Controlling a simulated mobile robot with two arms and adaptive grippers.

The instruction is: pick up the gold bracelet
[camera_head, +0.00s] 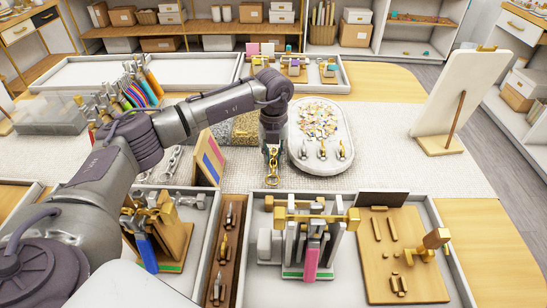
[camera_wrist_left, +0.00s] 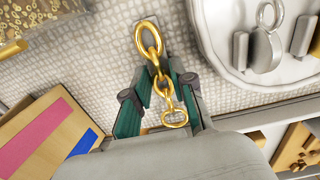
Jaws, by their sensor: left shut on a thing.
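The gold bracelet (camera_wrist_left: 160,72) is a short chain of thick gold links. In the left wrist view it lies between the two green-padded fingers of my left gripper (camera_wrist_left: 160,105), which are shut on it. One large link sticks out beyond the fingertips and a smaller link hangs on the near side. In the head view my left gripper (camera_head: 272,150) points down over the pale woven mat (camera_head: 380,165), with the gold bracelet (camera_head: 272,172) at its tips. I cannot tell whether the bracelet touches the mat. My right gripper is not in view.
A white round-ended tray (camera_head: 345,165) with charms stands just right of the left gripper. A wooden panel with coloured stripes (camera_head: 210,157) leans to its left. Nearer trays hold a tool stand (camera_head: 308,245) and a wooden board (camera_head: 405,265). Mat at right is clear.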

